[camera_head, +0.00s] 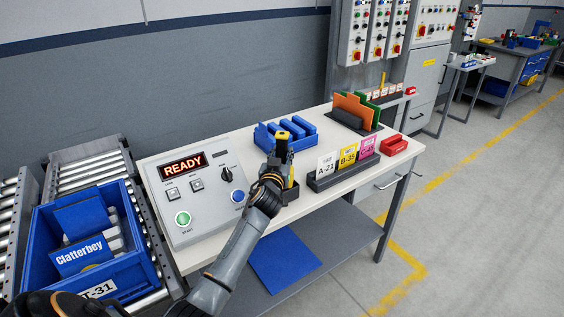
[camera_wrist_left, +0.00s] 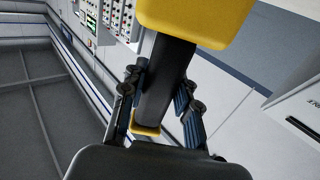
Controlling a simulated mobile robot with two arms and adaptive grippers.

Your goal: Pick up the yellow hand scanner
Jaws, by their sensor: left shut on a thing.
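The yellow hand scanner (camera_head: 283,138) has a yellow head and a dark handle, and stands roughly upright near the front of the workbench. My left gripper (camera_head: 276,175) is around it, shut on its dark handle. In the left wrist view the scanner (camera_wrist_left: 168,80) shows its yellow head at the top and a yellow end at the bottom. The fingers of my left gripper (camera_wrist_left: 164,92) lie on either side of the handle there. A dark holder (camera_head: 291,194) is just below. I cannot tell whether the scanner touches it. My right gripper is not in view.
A control panel reading READY (camera_head: 188,203) stands left on the bench (camera_head: 333,202). Blue bins (camera_head: 266,138) are behind the scanner. A label-card rack (camera_head: 343,174) and a red item (camera_head: 394,145) stand to the right. A blue crate (camera_head: 146,268) sits on rollers at left.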

